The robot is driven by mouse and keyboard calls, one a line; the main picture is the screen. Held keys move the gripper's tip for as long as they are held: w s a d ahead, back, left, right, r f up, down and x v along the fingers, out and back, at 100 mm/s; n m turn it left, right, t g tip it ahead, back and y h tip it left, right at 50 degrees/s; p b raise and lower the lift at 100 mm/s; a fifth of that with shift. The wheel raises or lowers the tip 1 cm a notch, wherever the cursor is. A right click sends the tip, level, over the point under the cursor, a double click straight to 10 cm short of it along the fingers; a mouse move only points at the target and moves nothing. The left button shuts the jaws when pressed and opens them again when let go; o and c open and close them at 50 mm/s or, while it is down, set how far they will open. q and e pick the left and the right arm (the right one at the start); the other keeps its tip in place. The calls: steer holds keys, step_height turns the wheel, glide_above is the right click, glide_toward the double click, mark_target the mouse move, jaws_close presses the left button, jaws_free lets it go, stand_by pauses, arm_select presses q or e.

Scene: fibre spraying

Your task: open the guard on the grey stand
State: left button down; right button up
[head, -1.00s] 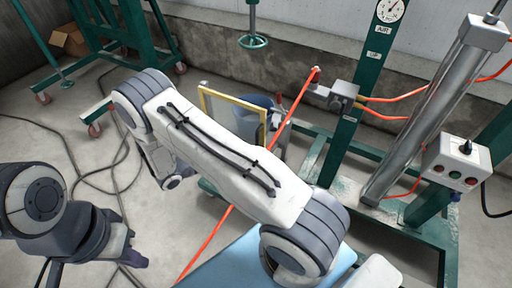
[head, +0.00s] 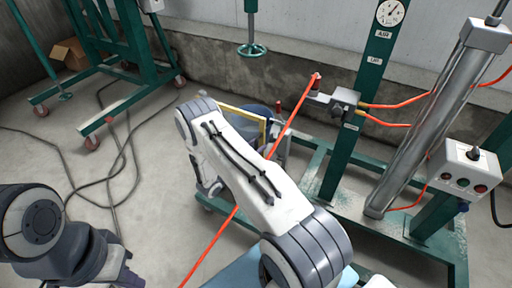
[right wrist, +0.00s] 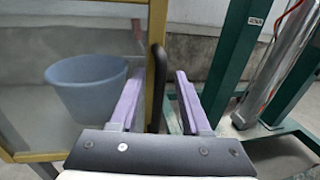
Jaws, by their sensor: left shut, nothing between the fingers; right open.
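The guard is a clear panel in a yellow frame. Part of its frame (head: 243,112) shows in the head view behind my right arm, which hides much of the rest. In the right wrist view the frame (right wrist: 147,28) stands at the left, with a dark upright handle (right wrist: 158,75) beside it. My right gripper (right wrist: 160,95) is open, its pale purple fingers on either side of the handle; I cannot tell whether they touch it. The head view hides this gripper behind my arm. My left gripper (head: 122,278) is shut and empty at the lower left, far from the guard.
A blue bucket (right wrist: 87,90) shows through the panel. A red-orange hose (head: 222,232) runs diagonally past my right arm. A green press frame (head: 347,150) with a cylinder (head: 425,125) and a button box (head: 466,172) stands at the right. Cables lie on the left floor.

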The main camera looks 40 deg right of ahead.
steer(key=shift+d, duration=0.3)
jaws_close()
stand_by(1.3)
